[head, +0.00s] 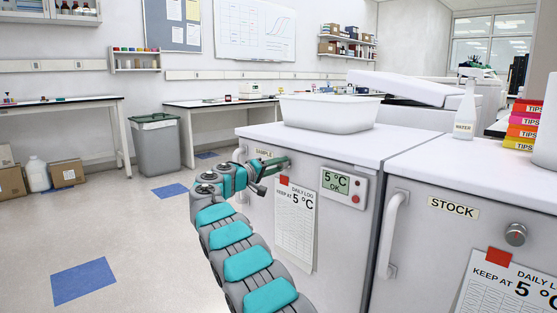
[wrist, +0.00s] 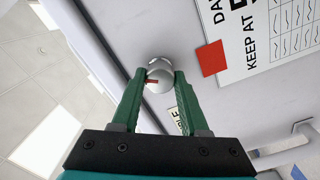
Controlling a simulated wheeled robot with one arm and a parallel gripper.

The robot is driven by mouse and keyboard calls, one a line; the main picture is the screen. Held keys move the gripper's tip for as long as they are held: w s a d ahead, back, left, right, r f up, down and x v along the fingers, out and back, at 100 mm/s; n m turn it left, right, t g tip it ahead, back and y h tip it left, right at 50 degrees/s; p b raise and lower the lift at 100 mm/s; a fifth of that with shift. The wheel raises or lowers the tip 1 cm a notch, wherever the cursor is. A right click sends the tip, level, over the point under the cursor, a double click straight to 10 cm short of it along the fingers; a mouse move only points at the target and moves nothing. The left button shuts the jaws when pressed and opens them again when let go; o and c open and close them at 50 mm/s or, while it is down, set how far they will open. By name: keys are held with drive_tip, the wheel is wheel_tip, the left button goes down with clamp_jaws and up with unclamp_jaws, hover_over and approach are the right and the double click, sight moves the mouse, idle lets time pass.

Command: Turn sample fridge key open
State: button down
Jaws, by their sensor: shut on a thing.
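The sample fridge (head: 340,235) is the grey cabinet with a white top in the middle of the head view, with a "SAMPLE" label (head: 264,153) on its front. In the wrist view, a round metal key knob (wrist: 159,78) with a red mark sits on the fridge front (wrist: 130,30). My gripper (wrist: 158,76) is shut on this knob, one green finger on each side. In the head view my gripper (head: 281,164) reaches the fridge front near the label, and the arm hides part of the door's left side. The knob itself is hard to make out there.
A 5 °C display (head: 337,183) and a daily log sheet (head: 294,225) are on the sample fridge front. The stock fridge (head: 430,265) stands at right with its own handle (head: 392,235) and knob (head: 516,234). A white tub (head: 328,113) is on top.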

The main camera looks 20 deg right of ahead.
drive_tip(key=n+p, duration=0.5)
drive_tip(key=n, duration=0.1)
drive_tip(key=shift+r+p, duration=0.15)
drive_tip(key=shift+p, duration=0.15)
idle(0.4)
drive_tip(key=shift+c, duration=2.1)
unclamp_jaws()
drive_tip(key=shift+a, duration=0.15)
drive_tip(key=v, duration=0.7)
drive_tip(key=shift+a+b, duration=0.3)
drive_tip(key=shift+b, duration=0.05)
drive_tip(key=shift+s, duration=0.1)
